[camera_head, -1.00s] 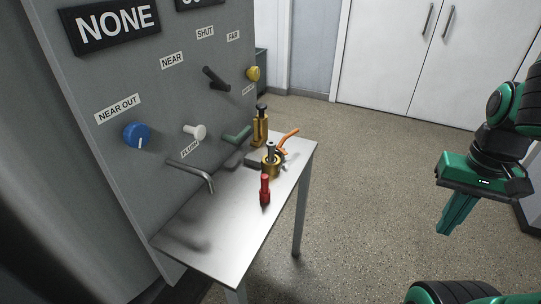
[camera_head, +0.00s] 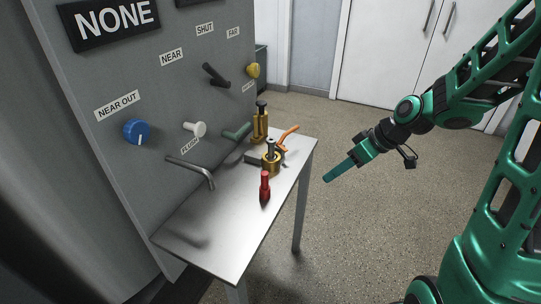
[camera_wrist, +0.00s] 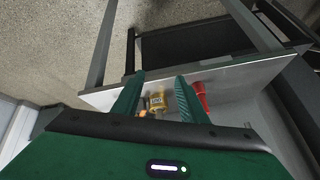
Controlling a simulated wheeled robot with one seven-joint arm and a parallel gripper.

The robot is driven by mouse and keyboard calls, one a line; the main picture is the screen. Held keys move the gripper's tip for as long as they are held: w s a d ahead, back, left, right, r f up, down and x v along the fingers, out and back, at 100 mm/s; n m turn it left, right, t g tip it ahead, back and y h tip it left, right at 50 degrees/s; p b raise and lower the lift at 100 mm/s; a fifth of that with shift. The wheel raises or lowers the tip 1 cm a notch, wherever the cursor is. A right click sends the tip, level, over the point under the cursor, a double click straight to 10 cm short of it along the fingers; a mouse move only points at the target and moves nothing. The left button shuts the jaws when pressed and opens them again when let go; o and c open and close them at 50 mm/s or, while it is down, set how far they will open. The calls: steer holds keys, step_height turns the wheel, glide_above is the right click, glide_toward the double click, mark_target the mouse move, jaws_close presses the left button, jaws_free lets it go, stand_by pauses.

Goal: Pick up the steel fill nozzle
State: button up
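I cannot tell for certain which thing is the steel fill nozzle. A bent grey metal pipe (camera_head: 190,170) juts from the panel over the table. On the table (camera_head: 215,240) stand a brass fitting with a dark top (camera_head: 271,160), a taller brass piece with a black cap (camera_head: 260,122), a red piece (camera_head: 265,187) and an orange lever (camera_head: 289,134). My gripper (camera_head: 328,178) is right of the table, apart from everything. The wrist view shows my gripper (camera_wrist: 160,77) with its fingers spread and empty. Beyond them are a brass piece (camera_wrist: 157,102) and the red piece (camera_wrist: 201,94).
The grey panel (camera_head: 110,80) rises along the table's left side. It carries a blue knob (camera_head: 137,132), a white knob (camera_head: 195,129), a black handle (camera_head: 215,75), a yellow knob (camera_head: 253,71) and a green handle (camera_head: 237,131). The floor right of the table is clear.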

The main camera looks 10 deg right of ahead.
steer(key=w+a+n+t+y, duration=0.2)
steer(key=w+a+n+y, duration=0.15)
steer(key=w+a, duration=0.35)
steer(key=t+y, duration=0.2)
steer(key=y, duration=0.1)
glide_toward(271, 153)
steer(key=w+a, duration=0.2)
steer(key=w, duration=0.1)
steer(key=shift+n, duration=0.35)
steer(key=x, duration=0.3)
steer(key=r+x, duration=0.1)
steer(key=shift+w+a+f, duration=0.2)
steer(key=shift+w+a, duration=0.15)
steer(key=shift+a, duration=0.05)
steer(key=shift+x, duration=2.95)
steer(key=shift+s, duration=0.15)
jaws_close()
